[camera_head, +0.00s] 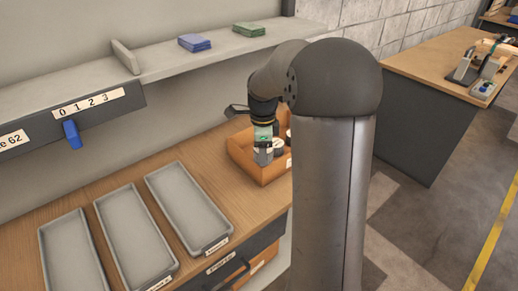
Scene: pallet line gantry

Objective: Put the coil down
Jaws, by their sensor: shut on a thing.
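My gripper (263,154) points down over the orange crate (246,164) on the wooden bench, near its left part. It is shut on the coil, which is too small and too covered by the fingers to make out clearly. I cannot tell whether the coil touches the crate floor. Dark, round pieces with pale tops (278,146) show in the crate just right of my gripper. My arm and column hide the crate's right side.
Three empty grey trays (188,205) lie on the bench (245,203) at the left. A shelf (170,62) above holds blue (194,42) and green (249,29) stacks. Another workbench (425,62) stands at the right.

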